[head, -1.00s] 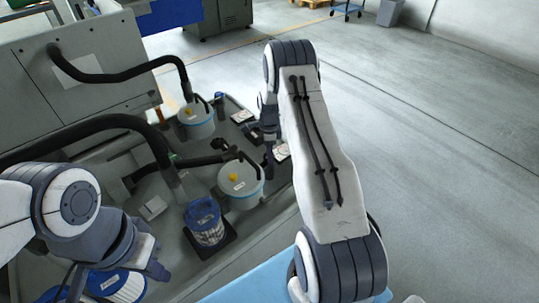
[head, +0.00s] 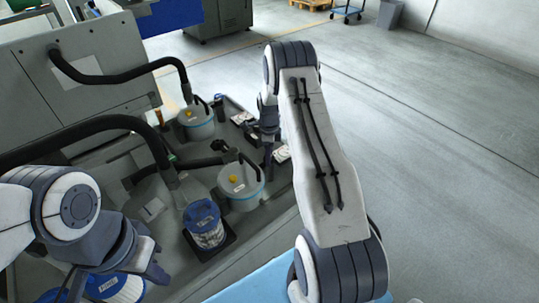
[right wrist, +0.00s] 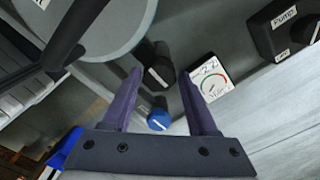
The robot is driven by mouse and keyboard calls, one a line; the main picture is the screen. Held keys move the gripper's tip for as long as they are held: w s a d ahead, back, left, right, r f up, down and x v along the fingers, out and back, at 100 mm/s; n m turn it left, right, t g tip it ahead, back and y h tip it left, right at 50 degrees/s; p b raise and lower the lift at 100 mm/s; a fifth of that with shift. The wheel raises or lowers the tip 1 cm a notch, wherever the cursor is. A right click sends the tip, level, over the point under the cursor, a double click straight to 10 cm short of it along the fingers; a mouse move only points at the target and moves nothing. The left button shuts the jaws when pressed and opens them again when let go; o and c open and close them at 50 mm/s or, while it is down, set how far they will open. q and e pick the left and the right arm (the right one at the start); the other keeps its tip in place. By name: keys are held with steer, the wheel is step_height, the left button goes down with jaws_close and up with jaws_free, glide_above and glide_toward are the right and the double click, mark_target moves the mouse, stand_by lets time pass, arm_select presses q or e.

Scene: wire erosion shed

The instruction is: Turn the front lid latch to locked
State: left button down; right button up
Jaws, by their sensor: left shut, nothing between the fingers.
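The front filter canister (head: 241,196) is a pale drum with a blue band and a grey lid, and a small yellow latch (head: 234,178) sits on that lid. The latch's exact angle is too small to read. My right gripper (head: 268,158) hangs behind and to the right of this canister, partly hidden by my arm. In the right wrist view my right gripper (right wrist: 159,72) is open, its fingers apart. A black knob (right wrist: 157,76) shows between the fingertips, but I cannot tell whether they touch it. My left gripper (head: 157,263) is shut and empty at lower left.
A second canister (head: 196,122) with a yellow latch stands behind. A blue-lidded container (head: 204,224) stands in front. Black hoses (head: 120,76) arch over from the left. The right wrist view shows a blue knob (right wrist: 158,121), a dial gauge (right wrist: 210,82) and a PUMP switch box (right wrist: 287,30).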

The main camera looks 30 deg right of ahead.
steer(key=shift+o, duration=0.9)
step_height(320, 180, up, 10)
steer(key=b, duration=0.1)
steer(key=shift+r, duration=0.25)
steer(key=shift+a, duration=0.1)
